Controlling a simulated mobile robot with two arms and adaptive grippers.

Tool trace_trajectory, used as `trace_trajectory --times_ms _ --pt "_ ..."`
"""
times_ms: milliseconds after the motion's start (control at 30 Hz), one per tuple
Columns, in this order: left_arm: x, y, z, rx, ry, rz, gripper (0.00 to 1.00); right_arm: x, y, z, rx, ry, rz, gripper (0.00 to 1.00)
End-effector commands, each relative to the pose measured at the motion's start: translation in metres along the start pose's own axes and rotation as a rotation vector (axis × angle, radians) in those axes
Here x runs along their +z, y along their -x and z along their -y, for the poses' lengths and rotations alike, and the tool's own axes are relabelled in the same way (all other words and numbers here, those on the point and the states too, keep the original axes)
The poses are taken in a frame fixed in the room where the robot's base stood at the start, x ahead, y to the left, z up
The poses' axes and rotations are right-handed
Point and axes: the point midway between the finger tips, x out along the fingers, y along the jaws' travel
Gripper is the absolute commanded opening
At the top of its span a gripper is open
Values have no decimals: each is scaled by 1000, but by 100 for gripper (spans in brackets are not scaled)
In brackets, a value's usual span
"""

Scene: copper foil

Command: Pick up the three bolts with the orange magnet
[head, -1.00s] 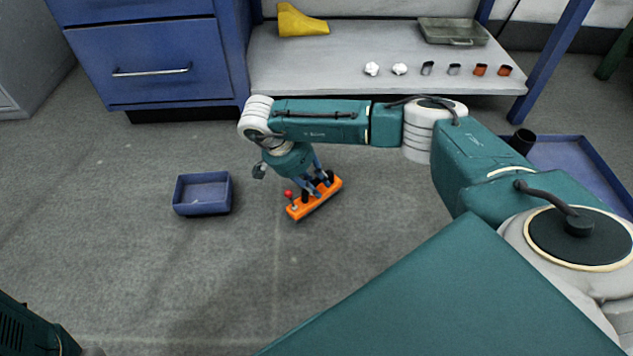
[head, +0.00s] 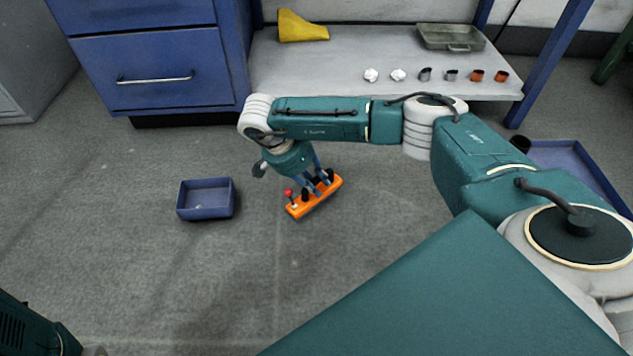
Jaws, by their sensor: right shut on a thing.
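The orange magnet (head: 316,199) is a long bar with a red-knobbed lever at its left end. My right gripper (head: 318,189) is shut on its black handle, in the middle of the head view. The magnet appears to be over the grey floor; its height is hard to tell. No bolts can be made out; any under the magnet are hidden. My left gripper is out of view.
A blue open box (head: 206,215) stands on the floor left of the magnet, with a tiny light speck inside. A shelf (head: 300,72) behind holds a yellow cloth (head: 302,27), a metal tray (head: 449,38) and several small items. A blue drawer cabinet (head: 150,65) stands back left.

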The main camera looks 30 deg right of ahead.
Motion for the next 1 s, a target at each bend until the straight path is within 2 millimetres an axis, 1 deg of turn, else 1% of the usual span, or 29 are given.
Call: trace_trajectory --times_ms 33,500,1000 --pt "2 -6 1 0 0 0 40 -4 8 -1 -2 -1 -1 0" --pt "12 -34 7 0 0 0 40 -15 35 -6 -3 -2 -1 0" --pt "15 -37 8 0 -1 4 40 -17 40 -8 -2 -1 -1 0"
